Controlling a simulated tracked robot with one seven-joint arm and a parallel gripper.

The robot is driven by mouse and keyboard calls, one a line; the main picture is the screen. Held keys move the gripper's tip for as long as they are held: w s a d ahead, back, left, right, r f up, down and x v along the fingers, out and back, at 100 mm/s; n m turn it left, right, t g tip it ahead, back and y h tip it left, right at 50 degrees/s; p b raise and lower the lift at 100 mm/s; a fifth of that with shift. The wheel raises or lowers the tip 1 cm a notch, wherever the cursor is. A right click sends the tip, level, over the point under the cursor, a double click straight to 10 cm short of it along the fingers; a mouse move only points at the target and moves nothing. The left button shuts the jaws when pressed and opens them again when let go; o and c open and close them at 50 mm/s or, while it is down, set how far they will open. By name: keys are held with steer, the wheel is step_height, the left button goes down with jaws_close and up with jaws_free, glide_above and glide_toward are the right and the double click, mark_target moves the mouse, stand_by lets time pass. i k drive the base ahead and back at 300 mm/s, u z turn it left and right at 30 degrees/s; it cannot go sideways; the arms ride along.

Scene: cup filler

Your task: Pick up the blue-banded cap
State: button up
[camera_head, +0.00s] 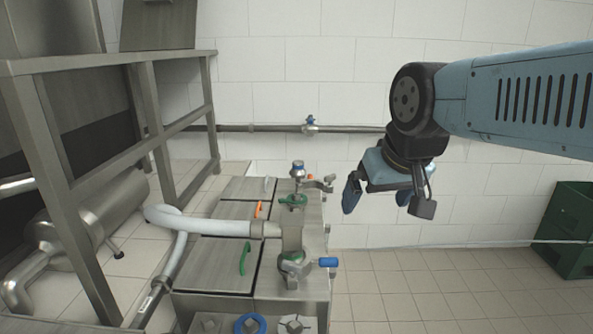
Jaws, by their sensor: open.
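A small silver piece with a blue band (298,170) stands upright at the far end of the steel machine top, above a green-handled fitting; it looks like the blue-banded cap. A round blue-ringed piece (250,324) also shows at the bottom edge, partly cut off. My gripper (386,203) is open and empty, with its fingers pointing down. It hangs in the air to the right of the silver piece, apart from it, in front of the white tiled wall. How far it is from the cap in depth I cannot tell.
The steel machine (215,265) carries a white hose (200,226), a blue-handled valve (328,262) and green and orange handles. A wall pipe (350,129) runs behind. A steel table (75,63) stands left, a green crate (570,225) right. Floor right of the machine is clear.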

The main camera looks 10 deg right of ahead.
mark_target(298, 169)
steer(key=k, duration=1.3)
steer(key=z, duration=0.3)
steer(key=i, duration=0.65)
steer(key=z, duration=0.8)
steer(key=i, duration=1.2)
steer(key=z, duration=0.35)
steer(key=i, duration=1.2)
steer(key=u, duration=1.05)
steer(key=i, duration=1.15)
steer(key=u, duration=0.8)
